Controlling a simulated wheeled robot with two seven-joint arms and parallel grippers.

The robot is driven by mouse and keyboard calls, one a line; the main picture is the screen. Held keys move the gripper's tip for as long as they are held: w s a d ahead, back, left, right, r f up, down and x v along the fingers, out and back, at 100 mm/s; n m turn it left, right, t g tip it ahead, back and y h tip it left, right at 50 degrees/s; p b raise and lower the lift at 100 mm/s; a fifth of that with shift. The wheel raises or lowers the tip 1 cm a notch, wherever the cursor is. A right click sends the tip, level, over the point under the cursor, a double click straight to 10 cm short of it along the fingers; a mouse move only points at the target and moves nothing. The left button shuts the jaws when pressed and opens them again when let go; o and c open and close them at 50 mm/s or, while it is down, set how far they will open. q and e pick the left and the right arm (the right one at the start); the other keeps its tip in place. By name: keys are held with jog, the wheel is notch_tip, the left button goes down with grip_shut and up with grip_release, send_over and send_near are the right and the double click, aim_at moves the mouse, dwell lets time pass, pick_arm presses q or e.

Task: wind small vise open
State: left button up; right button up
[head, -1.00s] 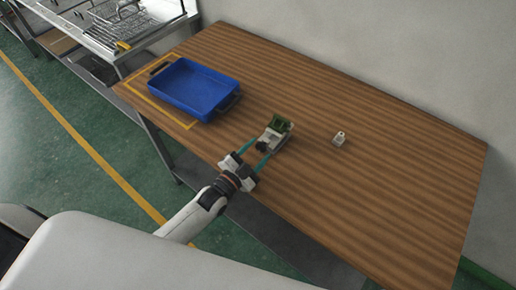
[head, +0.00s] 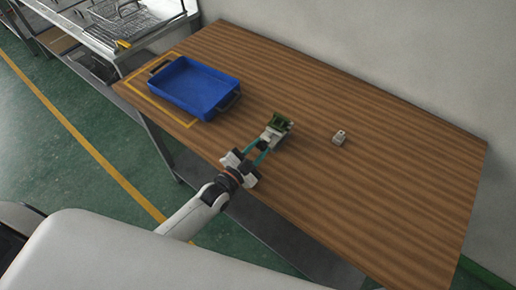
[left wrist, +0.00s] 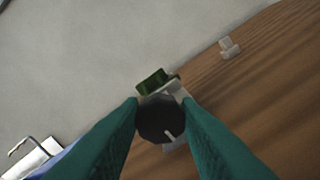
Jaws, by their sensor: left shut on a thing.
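The small vise (head: 275,131) stands on the wooden table, a light grey body with a green piece (head: 281,121) at its far end. In the left wrist view the green piece (left wrist: 156,82) shows behind a round dark knob (left wrist: 161,119) with a pale mark on its face. My left gripper (head: 262,146) reaches in from the table's near edge. Its two teal fingers are shut on the knob, one on each side. The knob hides most of the vise body in the left wrist view. My right gripper is not in view.
A blue tray (head: 158,91) with dark handles stands on the table to the left, within a yellow outline. A small pale block (head: 339,137) stands to the right of the vise; it also shows in the left wrist view (left wrist: 229,48). The table's right part is clear.

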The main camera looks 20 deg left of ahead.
pick_arm(q)
jog(key=n, duration=0.3)
jog(key=shift+n, duration=0.3)
jog(key=n, duration=0.3)
jog(key=shift+a+n, duration=0.1)
jog(key=shift+n, duration=0.2)
jog(key=n, duration=0.3)
jog(key=shift+n, duration=0.3)
jog(key=shift+f+n+b, duration=0.1)
jog(key=shift+n+b, duration=0.3)
jog(key=shift+n, duration=1.4)
jog(key=o, duration=1)
jog(key=shift+a, duration=0.1)
